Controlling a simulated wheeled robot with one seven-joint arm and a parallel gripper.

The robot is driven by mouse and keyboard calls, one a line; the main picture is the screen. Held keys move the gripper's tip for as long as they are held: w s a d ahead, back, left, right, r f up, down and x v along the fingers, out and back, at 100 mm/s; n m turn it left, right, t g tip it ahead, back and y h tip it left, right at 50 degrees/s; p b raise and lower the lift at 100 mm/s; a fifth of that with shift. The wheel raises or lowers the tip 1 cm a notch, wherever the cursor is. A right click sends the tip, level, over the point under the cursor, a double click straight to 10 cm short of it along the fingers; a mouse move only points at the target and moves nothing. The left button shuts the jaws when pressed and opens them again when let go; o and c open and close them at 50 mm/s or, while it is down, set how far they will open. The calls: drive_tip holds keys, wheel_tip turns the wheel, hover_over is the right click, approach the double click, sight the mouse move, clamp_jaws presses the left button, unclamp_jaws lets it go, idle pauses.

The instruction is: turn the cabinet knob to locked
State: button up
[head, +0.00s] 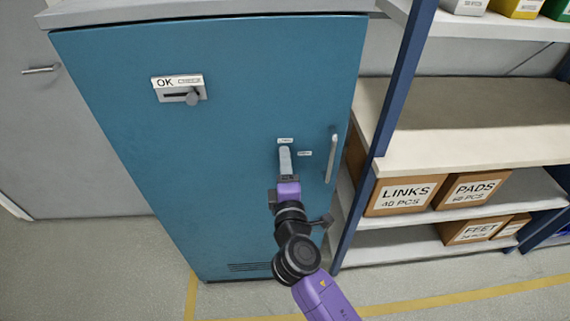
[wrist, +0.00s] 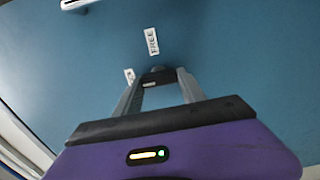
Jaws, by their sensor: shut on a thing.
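The tall blue cabinet (head: 220,120) stands in front of me. My gripper (head: 285,158) reaches up to its door at the knob and is shut on it. In the wrist view, the small dark knob (wrist: 157,74) sits between the two grey fingertips. In the head view, the fingers hide the knob. A label reading FREE (wrist: 152,41) is beyond the knob in the wrist view, and a second label (wrist: 129,75) is left of it, too small to read. In the head view one label (head: 285,141) is above the fingertips and another (head: 305,153) to their right. The knob's pointing direction is unclear.
A vertical door handle (head: 332,155) is right of the knob. A slider plate marked OK (head: 179,90) is on the upper left of the door. A shelf rack with several cardboard boxes (head: 404,194) stands close on the right. Floor (head: 100,265) is clear at left.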

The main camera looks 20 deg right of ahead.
drive_tip(key=o, duration=1.4)
drive_tip(key=shift+c, duration=0.2)
drive_tip(key=b+v, duration=0.1)
drive_tip(key=v, duration=0.7)
drive_tip(key=shift+w, duration=0.1)
